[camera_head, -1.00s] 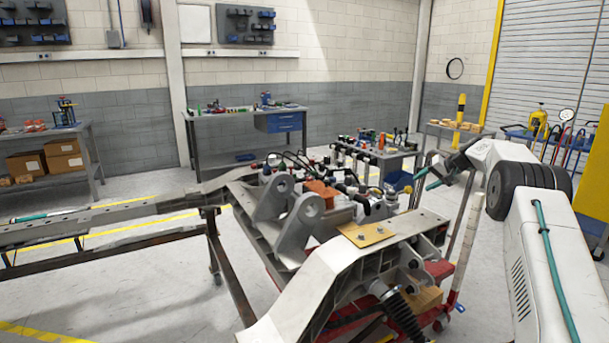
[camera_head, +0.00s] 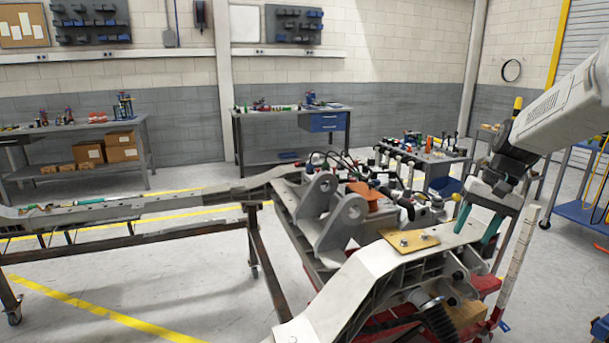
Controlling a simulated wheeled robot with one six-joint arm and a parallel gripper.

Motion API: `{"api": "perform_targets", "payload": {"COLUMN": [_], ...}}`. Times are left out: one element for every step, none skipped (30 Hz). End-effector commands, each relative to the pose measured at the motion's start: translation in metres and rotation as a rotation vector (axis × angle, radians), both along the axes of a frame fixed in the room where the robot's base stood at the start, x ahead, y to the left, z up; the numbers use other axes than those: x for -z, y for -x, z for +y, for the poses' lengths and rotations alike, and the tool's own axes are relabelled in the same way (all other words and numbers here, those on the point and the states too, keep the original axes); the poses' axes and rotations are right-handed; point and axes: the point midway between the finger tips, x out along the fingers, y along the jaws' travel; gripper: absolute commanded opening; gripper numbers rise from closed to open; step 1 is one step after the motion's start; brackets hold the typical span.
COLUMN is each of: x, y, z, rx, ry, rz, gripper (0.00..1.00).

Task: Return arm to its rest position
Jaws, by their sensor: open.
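My arm (camera_head: 560,112) reaches in from the upper right edge. My gripper (camera_head: 473,236) hangs from it with its two teal fingers pointing down and spread apart. Nothing shows between the fingers. It appears in front of the right end of the grey chassis frame (camera_head: 345,285), to the right of a yellow plate (camera_head: 409,242) bolted on that frame. I cannot tell the gap between the fingertips and the frame.
A long rail (camera_head: 150,207) on a dark stand extends left. A tool-covered table (camera_head: 440,157) stands behind the gripper. Workbenches (camera_head: 245,112) line the back wall. A blue cart (camera_head: 580,213) is at right.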

Motion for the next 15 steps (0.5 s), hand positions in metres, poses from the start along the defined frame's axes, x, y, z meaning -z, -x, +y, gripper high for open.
{"api": "perform_targets", "payload": {"x": [-0.009,-0.013,-0.017,-0.019,-0.021,-0.024,-0.025,-0.026,-0.026,-0.027,-0.027,-0.026,-0.025,-0.024,-0.023], "y": [0.026,0.040,0.060,0.075,0.089,0.108,0.123,0.137,0.156,0.170,0.184,0.202,0.215,0.228,0.244], "z": [0.014,0.021,0.030,0.036,0.042,0.050,0.055,0.060,0.067,0.071,0.075,0.080,0.084,0.087,0.091], "rx": [-0.022,-0.033,-0.048,-0.060,-0.072,-0.087,-0.099,-0.110,-0.127,-0.140,-0.152,-0.168,-0.181,-0.193,-0.209], "ry": [0.021,0.032,0.049,0.060,0.073,0.089,0.102,0.112,0.129,0.140,0.153,0.167,0.179,0.190,0.204], "rz": [0.008,0.015,0.023,0.027,0.032,0.037,0.039,0.041,0.042,0.042,0.041,0.038,0.035,0.032,0.024], "gripper": [0.49,0.49,0.49,0.49,0.49,0.49,0.49,0.49,0.49,0.49,0.49,0.49,0.49,0.49,0.49]}}
